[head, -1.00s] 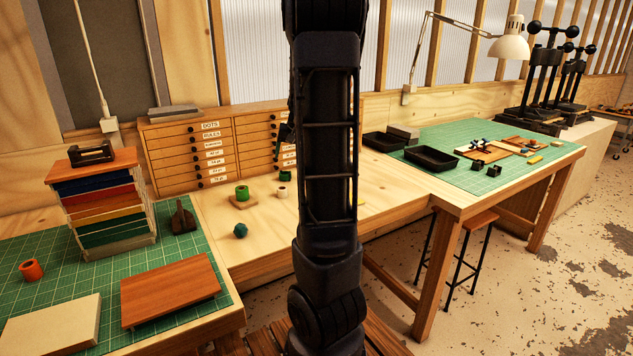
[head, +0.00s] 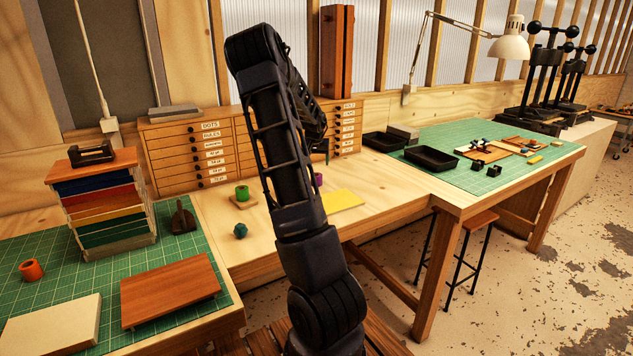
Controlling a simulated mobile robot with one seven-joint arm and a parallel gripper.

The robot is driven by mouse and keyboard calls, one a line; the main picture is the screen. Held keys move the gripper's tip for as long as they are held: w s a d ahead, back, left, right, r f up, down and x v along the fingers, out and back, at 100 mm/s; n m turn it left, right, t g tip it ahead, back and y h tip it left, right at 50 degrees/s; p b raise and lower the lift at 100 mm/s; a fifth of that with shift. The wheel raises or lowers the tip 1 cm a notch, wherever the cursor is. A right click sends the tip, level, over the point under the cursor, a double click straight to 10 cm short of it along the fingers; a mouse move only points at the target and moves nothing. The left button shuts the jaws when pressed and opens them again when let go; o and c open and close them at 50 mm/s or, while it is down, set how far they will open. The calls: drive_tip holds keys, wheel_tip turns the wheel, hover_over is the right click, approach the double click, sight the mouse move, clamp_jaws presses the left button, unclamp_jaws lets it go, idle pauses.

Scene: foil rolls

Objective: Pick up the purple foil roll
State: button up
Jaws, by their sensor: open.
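The purple foil roll (head: 318,180) stands on the pale wooden bench, just right of my arm. Only part of it shows past the arm. My gripper (head: 326,152) is at the lower end of my bent forearm, above the bench and close above the purple roll in the picture. My arm hides most of it, and only a dark tip shows. Its jaws are open, and it is apart from the roll as far as I can see.
A green roll (head: 242,193) on a wooden base and a teal faceted piece (head: 240,230) stand left of my arm. A yellow sheet (head: 343,200) lies to the right. Labelled drawers (head: 190,150) stand behind. Black trays (head: 431,158) are further right.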

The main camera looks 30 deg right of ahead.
drive_tip(key=shift+a+x, duration=0.15)
drive_tip(key=shift+x, duration=2.25)
drive_tip(key=shift+a+x, duration=0.2)
drive_tip(key=shift+x, duration=2.2)
drive_tip(key=shift+s+f, duration=0.1)
drive_tip(key=shift+s, duration=0.05)
drive_tip(key=c, duration=1.1)
